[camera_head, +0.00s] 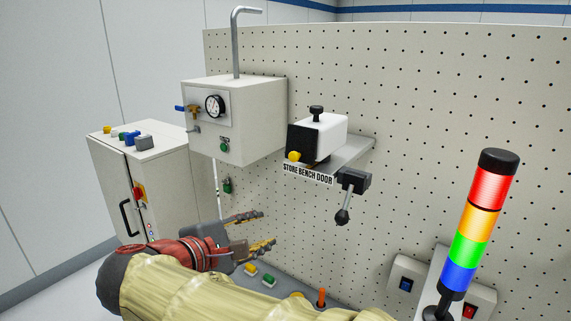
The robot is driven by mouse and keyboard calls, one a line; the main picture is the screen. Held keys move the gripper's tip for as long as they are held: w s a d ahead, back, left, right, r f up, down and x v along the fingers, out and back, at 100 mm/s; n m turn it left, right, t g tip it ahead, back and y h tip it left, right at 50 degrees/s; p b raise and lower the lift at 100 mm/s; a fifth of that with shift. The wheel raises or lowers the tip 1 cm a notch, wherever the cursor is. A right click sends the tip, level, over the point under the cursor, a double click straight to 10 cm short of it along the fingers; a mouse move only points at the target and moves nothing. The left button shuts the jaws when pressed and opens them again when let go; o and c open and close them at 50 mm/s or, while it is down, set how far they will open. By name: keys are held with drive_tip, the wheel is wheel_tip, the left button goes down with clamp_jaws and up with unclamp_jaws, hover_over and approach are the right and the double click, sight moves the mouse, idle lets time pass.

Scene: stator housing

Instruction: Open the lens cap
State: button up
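A white box-shaped device (326,136) with a black front face (303,142) sits on a small wall shelf at centre right. It has a black knob (317,113) on top and a small yellow knob (294,156) at its lower front. The black front may be the lens cap; I cannot tell for sure. My gripper (266,229) is below and left of this device, apart from it. Its two fingers point right and are spread, with nothing visible between them.
The shelf (352,158) carries a "STORE BENCH DOOR" label and a dark clamp handle (352,186). A gauge box (262,117) hangs left on the pegboard (440,110). A signal tower (478,225) stands at right. Buttons and an orange peg (321,297) are below.

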wheel_tip(320, 180, up, 7)
drive_tip(key=w+m+t+h, duration=0.1)
drive_tip(key=m+t+h, duration=0.1)
drive_tip(key=m, duration=0.8)
drive_tip(key=m+h, duration=0.2)
drive_tip(key=m, duration=1.3)
approach(292, 157)
drive_tip(key=d, duration=0.1)
drive_tip(key=shift+t, duration=0.3)
drive_tip(key=p+x, duration=0.2)
drive_tip(key=x, duration=0.5)
drive_tip(key=shift+w+f+p, duration=0.15)
drive_tip(key=shift+w+p, duration=0.15)
drive_tip(key=shift+w, duration=0.05)
drive_tip(key=shift+c, duration=1.2)
clamp_jaws()
